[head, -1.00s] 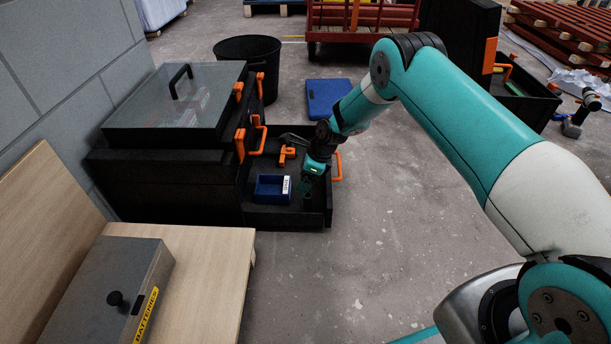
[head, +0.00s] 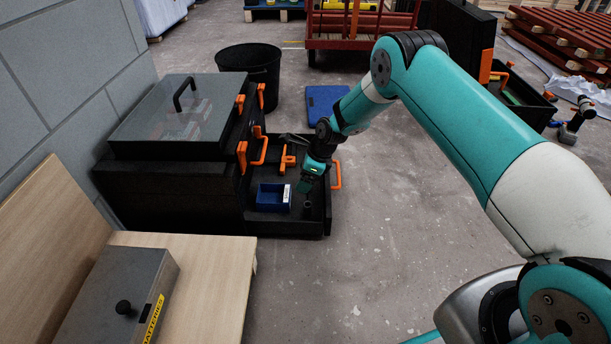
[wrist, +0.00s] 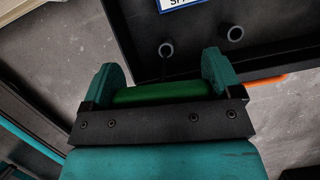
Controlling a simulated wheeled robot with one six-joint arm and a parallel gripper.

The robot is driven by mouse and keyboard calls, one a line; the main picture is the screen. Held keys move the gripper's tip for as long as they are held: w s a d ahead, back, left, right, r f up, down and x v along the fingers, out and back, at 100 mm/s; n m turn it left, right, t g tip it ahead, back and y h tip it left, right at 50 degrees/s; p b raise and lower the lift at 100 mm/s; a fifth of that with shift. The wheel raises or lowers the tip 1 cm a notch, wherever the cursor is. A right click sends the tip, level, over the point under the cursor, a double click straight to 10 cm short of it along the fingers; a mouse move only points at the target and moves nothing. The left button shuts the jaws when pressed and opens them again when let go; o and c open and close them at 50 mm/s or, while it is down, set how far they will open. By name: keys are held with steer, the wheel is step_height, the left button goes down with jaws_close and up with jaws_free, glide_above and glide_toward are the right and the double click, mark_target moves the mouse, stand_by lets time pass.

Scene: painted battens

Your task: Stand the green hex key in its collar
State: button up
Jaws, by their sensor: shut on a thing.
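My gripper (head: 306,184) is over the right part of the open black drawer (head: 285,228) in the head view. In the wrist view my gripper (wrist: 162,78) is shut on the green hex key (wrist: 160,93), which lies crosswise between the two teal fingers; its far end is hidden. In the head view one dark collar (head: 308,206) stands just below the gripper. Which collar belongs to the key I cannot tell.
Orange handles (head: 336,175) stick out of the drawer's side. A wooden bench (head: 215,275) with a grey box is in front.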

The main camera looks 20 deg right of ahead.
steer(key=shift+r+p, duration=2.7)
steer(key=shift+r, duration=0.65)
steer(key=shift+s+d+r+n, duration=0.25)
steer(key=shift+d+r+n, duration=0.15)
steer(key=shift+n, duration=0.2)
steer(key=s+d+r+n+g+h+p, duration=0.2)
steer(key=s+d+r+n+g+p, duration=0.25)
steer(key=r+n, duration=0.5)
steer(key=s+d+r+n+g+h+p, duration=0.2)
steer(key=s+d+r+n+p, duration=0.3)
steer(key=s+n, duration=0.5)
steer(key=s+r+n+p, duration=0.1)
steer(key=s+r+p, duration=0.2)
steer(key=r+p, duration=1.5)
steer(key=s+r+n+p, duration=0.1)
steer(key=s+r+p, duration=0.2)
steer(key=r+p, duration=1.4)
steer(key=shift+s+d+r+p, duration=0.15)
steer(key=shift+r+p, duration=0.25)
steer(key=shift+p, duration=0.2)
steer(key=shift+s+d, duration=0.1)
